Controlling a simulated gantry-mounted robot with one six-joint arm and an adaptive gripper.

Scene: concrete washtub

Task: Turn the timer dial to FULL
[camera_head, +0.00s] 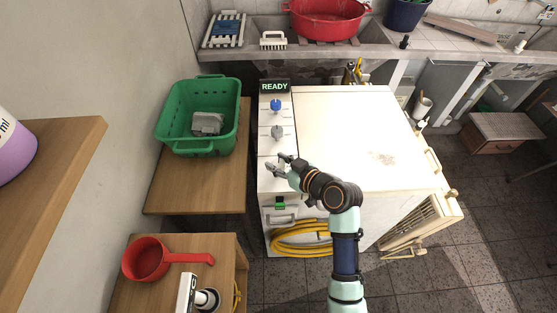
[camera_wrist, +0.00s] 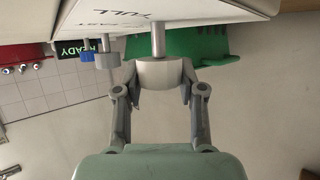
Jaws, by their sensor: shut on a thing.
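The white machine's control panel (camera_head: 268,150) carries a column of dials. My gripper (camera_head: 285,164) is at the lowest one, below the blue dial (camera_head: 276,105) and a grey dial (camera_head: 277,132). In the wrist view my gripper (camera_wrist: 162,78) is shut on the grey timer dial (camera_wrist: 158,40), whose shaft runs up to the panel. The fingers lie on both sides of its knob. The word FULL (camera_wrist: 139,14) is printed on the panel beside that shaft. The dial's pointer is hidden, so I cannot tell its setting.
A display (camera_head: 274,87) reads READY above the dials. A green basket (camera_head: 170,135) stands on a wooden table to the left, with a red saucepan (camera_head: 146,259) on a nearer surface. A yellow hose (camera_head: 290,243) hangs below the panel. The machine's white top (camera_head: 340,130) is clear.

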